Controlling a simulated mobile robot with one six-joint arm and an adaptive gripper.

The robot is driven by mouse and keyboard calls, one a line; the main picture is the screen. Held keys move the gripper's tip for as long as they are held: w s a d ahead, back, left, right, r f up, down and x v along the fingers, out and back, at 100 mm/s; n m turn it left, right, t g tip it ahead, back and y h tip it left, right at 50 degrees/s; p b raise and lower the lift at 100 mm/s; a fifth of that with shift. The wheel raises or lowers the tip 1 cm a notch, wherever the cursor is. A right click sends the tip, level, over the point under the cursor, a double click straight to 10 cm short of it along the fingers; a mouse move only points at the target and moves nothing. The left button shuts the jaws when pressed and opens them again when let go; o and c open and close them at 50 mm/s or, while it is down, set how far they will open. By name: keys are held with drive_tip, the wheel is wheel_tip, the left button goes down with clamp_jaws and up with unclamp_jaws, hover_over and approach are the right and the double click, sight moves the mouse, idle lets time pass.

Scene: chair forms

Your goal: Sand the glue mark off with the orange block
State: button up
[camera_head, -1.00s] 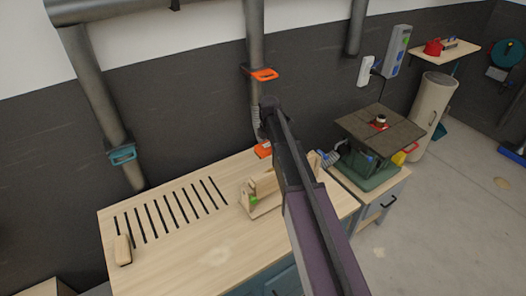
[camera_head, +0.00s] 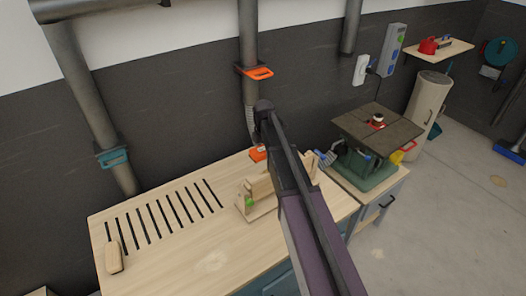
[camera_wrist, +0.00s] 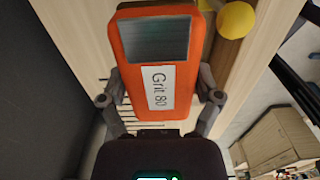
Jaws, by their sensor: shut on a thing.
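In the head view my arm hides the gripper. A small orange item (camera_head: 258,154) shows at the bench's back edge beside the arm; I cannot tell if it is the block. A pale patch (camera_head: 212,260) lies on the bench top near its front, and a green spot (camera_head: 249,203) is on the wooden form (camera_head: 262,207). I cannot tell which is the glue mark.
The slotted wooden bench (camera_head: 165,262) has a small wooden block (camera_head: 114,257) at its left end. A green machine (camera_head: 365,165) stands to the right. Pipes (camera_head: 90,110) run down the back wall. A yellow ball (camera_wrist: 236,20) shows in the wrist view. The bench's front left is clear.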

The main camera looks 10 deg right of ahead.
sight(263, 171)
drive_tip(key=shift+f, duration=0.15)
drive_tip(key=shift+f+b, duration=3.65)
drive_tip(key=shift+b, duration=0.15)
drive_tip(key=shift+f+b, duration=0.6)
drive_tip(key=shift+f, duration=0.05)
drive_tip(key=shift+s+a, duration=0.15)
drive_tip(key=shift+a, duration=0.05)
drive_tip(key=shift+s+a+r, duration=0.1)
drive_tip(key=shift+s+a, duration=0.15)
drive_tip(key=shift+a, duration=0.3)
drive_tip(key=shift+s+a, duration=0.2)
drive_tip(key=shift+a, duration=0.35)
drive_tip(key=shift+w+d, duration=0.1)
drive_tip(key=shift+d, duration=0.05)
drive_tip(key=shift+w+d, duration=0.25)
drive_tip(key=shift+d, duration=0.35)
drive_tip(key=shift+w+d, duration=0.2)
drive_tip(key=shift+d, duration=0.4)
drive_tip(key=shift+a, duration=0.1)
